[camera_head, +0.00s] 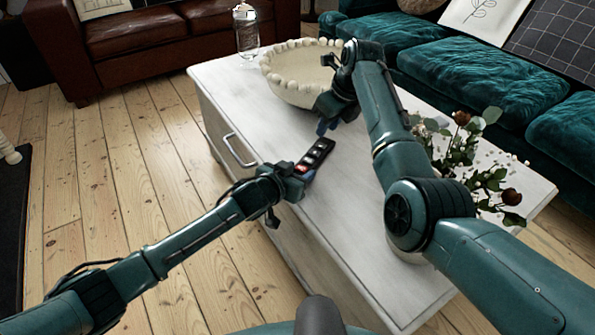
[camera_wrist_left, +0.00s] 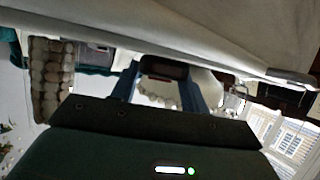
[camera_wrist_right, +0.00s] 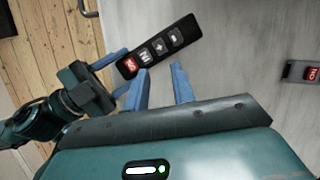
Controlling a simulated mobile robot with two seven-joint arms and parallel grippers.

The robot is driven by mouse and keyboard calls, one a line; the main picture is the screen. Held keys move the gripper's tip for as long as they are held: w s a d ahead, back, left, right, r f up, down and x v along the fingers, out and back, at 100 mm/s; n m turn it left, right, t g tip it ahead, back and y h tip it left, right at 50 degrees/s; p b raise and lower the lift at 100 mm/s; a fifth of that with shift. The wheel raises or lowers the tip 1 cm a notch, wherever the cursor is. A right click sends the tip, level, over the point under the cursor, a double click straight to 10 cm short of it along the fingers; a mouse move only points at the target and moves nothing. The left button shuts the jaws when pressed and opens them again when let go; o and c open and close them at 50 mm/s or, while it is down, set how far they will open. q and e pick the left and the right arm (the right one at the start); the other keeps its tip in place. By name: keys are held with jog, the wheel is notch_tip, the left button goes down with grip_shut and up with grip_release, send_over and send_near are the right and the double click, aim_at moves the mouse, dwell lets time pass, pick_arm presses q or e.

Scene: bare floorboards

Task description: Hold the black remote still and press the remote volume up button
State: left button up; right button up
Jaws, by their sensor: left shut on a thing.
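The black remote (camera_head: 316,153) has a red button at its near end and pale-marked buttons beyond it. My left gripper (camera_head: 300,174) is shut on the remote's near end, at the table's left edge. In the left wrist view the remote's end (camera_wrist_left: 163,69) shows between the blue fingers. In the right wrist view the remote (camera_wrist_right: 158,47) lies just beyond my right gripper (camera_wrist_right: 160,85), with plus (camera_wrist_right: 159,46) and minus marks towards its far end. My right gripper is open, its fingers apart with nothing between them. In the head view it (camera_head: 328,125) is just beyond the remote.
The whitewashed table (camera_head: 225,88) carries a beaded bowl (camera_head: 292,80) at the back, a glass jar (camera_head: 247,40) and a flower arrangement (camera_head: 470,165) at right. A small dark device with a red button (camera_wrist_right: 300,72) lies on the tabletop. Sofas stand behind and right.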

grip_shut()
dwell(1.4)
